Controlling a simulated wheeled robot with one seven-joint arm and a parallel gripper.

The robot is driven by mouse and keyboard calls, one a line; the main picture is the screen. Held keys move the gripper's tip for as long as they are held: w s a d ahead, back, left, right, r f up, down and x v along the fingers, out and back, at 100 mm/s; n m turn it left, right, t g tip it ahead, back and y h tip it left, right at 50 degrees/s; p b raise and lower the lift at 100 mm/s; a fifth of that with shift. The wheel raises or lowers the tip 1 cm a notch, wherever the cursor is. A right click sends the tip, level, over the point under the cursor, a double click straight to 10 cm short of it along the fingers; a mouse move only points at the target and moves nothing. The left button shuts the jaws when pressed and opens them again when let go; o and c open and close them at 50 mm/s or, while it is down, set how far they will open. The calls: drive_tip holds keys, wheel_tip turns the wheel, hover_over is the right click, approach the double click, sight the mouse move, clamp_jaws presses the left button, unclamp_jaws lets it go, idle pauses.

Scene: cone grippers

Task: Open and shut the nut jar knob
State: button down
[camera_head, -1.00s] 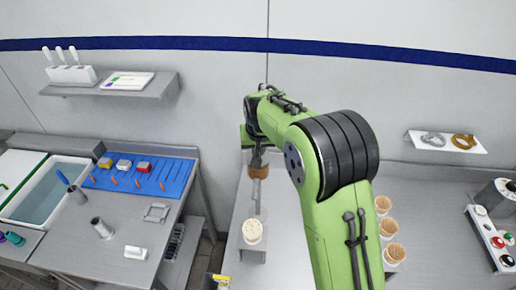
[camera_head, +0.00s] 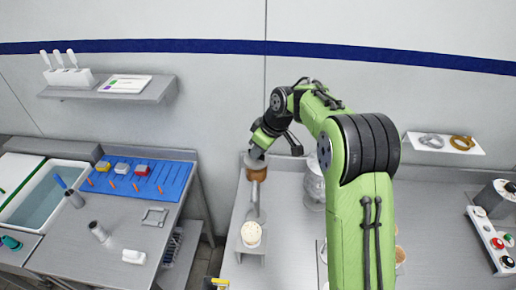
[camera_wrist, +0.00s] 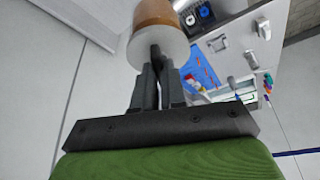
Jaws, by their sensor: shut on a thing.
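The nut jar (camera_head: 257,174), a brown-filled container, stands at the back left of the right-hand counter, above a grey post-like piece. My gripper (camera_head: 257,156) is at the top of it, reaching in from the upper right. In the wrist view the jar (camera_wrist: 158,12) shows brown with a pale end (camera_wrist: 160,46). There my gripper's two dark fingers (camera_wrist: 157,75) are shut on a dark knob (camera_wrist: 155,62) at that pale end. The head view hides the knob behind my gripper.
A cup of pale contents (camera_head: 251,234) stands in front of the jar on a small stand. A clear rounded vessel (camera_head: 314,186) is just right, close to my arm. A blue mat (camera_head: 140,178) and basin (camera_head: 45,196) are on the left bench, across a gap.

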drive_tip(key=n+g, duration=0.1)
drive_tip(key=n, duration=0.4)
drive_tip(key=shift+w+g+y, duration=0.15)
drive_tip(key=shift+g+y, duration=0.25)
idle(0.3)
drive_tip(key=c, duration=1.2)
unclamp_jaws()
drive_tip(key=v, duration=1.5)
drive_tip(key=shift+d+r, duration=0.2)
drive_tip(key=shift+r, duration=0.15)
drive_tip(key=shift+w, duration=0.1)
